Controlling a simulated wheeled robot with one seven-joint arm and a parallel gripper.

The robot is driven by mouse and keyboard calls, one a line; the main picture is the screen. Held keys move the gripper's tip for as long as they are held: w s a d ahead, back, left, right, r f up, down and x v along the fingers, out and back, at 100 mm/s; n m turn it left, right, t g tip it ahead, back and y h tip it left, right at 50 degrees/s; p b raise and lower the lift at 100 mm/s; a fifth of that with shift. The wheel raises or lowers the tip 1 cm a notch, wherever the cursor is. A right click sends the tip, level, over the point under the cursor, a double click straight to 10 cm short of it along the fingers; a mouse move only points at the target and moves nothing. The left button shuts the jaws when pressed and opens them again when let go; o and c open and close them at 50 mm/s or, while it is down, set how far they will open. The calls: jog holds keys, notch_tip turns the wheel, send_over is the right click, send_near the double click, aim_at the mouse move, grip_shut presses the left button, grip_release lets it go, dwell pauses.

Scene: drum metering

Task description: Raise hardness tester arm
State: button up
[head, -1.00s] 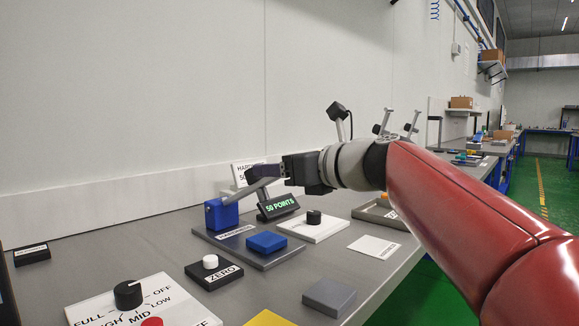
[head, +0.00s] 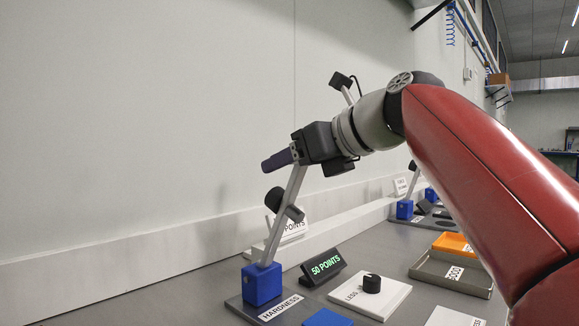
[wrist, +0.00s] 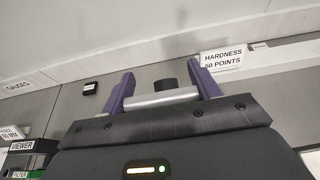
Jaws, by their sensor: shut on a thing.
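The hardness tester has a blue block (head: 262,284) on a grey base labelled HARDNESS. Its grey arm (head: 273,232) rises steeply from the block, leaning to the right, with a black cylindrical head (head: 274,199) partway up. My gripper (head: 278,160) is at the top end of this arm, high above the bench. In the wrist view, the purple fingers (wrist: 165,93) are on either side of a light grey bar (wrist: 160,99), and the black head (wrist: 168,83) shows behind it. The exact finger contact is partly hidden in the head view.
A display reading 50 POINTS (head: 323,266) stands right of the tester. A white plate with a black knob (head: 372,284) and a grey tray (head: 451,275) lie further right. The wall (head: 150,120) is close behind. The air left of the arm is clear.

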jog(key=shift+w+a+f, duration=0.25)
jog(key=shift+a+f, duration=0.05)
jog(key=shift+g, duration=0.3)
dwell(0.3)
jog(key=o, duration=1)
jog(key=shift+o, duration=1.1)
jog(key=shift+w+a+f, duration=0.1)
jog(key=shift+w+a, duration=0.05)
jog(key=shift+a, duration=0.1)
jog(key=shift+o, duration=0.8)
jog(key=shift+d+r, duration=0.1)
jog(key=shift+r, duration=0.1)
jog(key=shift+s+d+r, duration=0.2)
jog(key=shift+s+d, duration=0.05)
jog(key=v, duration=0.7)
